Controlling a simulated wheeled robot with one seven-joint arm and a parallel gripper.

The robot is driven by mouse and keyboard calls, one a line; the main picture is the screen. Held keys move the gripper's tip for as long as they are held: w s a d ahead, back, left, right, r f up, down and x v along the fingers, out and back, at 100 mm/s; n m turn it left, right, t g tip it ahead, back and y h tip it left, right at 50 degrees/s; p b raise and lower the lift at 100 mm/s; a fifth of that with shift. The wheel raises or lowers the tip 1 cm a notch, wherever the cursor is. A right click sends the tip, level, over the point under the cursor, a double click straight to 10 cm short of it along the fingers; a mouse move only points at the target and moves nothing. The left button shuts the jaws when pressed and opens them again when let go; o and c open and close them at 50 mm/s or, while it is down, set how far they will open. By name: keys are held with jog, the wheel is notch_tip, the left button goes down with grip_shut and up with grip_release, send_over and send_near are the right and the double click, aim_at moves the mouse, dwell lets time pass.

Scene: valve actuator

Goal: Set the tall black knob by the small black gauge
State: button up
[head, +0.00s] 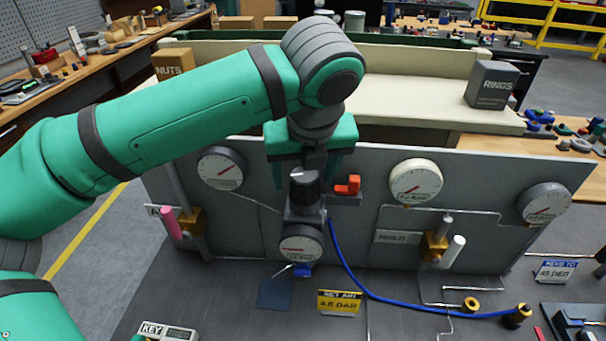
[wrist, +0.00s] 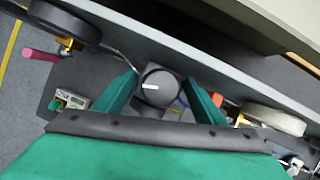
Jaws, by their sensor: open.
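The tall black knob (head: 304,188) stands upright on a grey regulator body in front of the grey panel. Its top with a white pointer line shows in the wrist view (wrist: 159,88). The small gauge (head: 300,247) sits on the regulator just below the knob; it has a white face, dark rim and red marking, and its reading is too small to tell. My gripper (head: 314,168) is above and around the knob, pointing down. In the wrist view its green fingers (wrist: 163,100) are apart, one on each side of the knob, with gaps visible.
A yellow "SET AIR" sign (head: 339,301) stands in front. An orange-red lever (head: 348,186) is close to the right of the knob. A blue hose (head: 370,292) runs right from the regulator. Larger gauges (head: 416,182) and (head: 221,168) hang on the panel (head: 480,185) on both sides.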

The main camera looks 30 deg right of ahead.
jog(key=shift+s+d+f, duration=0.1)
jog(key=shift+d+f, duration=0.05)
jog(key=shift+c, duration=0.3)
jog(key=c, duration=1)
jog(key=shift+m+g+h, duration=0.3)
jog(key=shift+m+h, duration=0.2)
jog(key=shift+m, duration=0.9)
jog(key=o, duration=1.1)
jog(key=shift+c, duration=0.2)
